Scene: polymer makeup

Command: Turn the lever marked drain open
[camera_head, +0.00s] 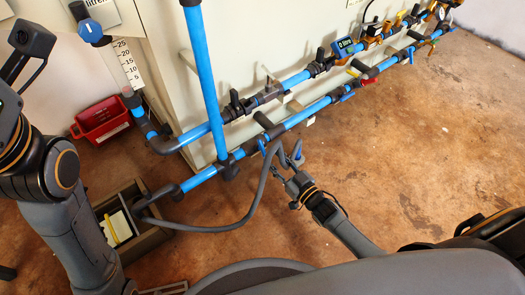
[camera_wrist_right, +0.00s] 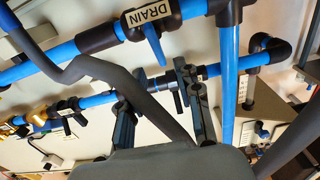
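In the right wrist view the valve marked DRAIN (camera_wrist_right: 150,14) sits on the blue pipe at the top, and its blue lever (camera_wrist_right: 155,42) points down in the picture. In the head view a small blue lever (camera_head: 262,147) on the lower pipe, right of the vertical pipe, appears to be the same one; its label is not readable there. My right gripper (camera_head: 292,160) is right of this lever, beside the grey hose. In the wrist view its two fingers (camera_wrist_right: 155,88) are spread with a gap, and I see nothing clasped. My left gripper is not in view; only my left arm shows.
A vertical blue pipe (camera_head: 206,80) meets the lower pipe. Other valves line both pipes. A red bin (camera_head: 101,119) stands left. The brown floor at right is clear.

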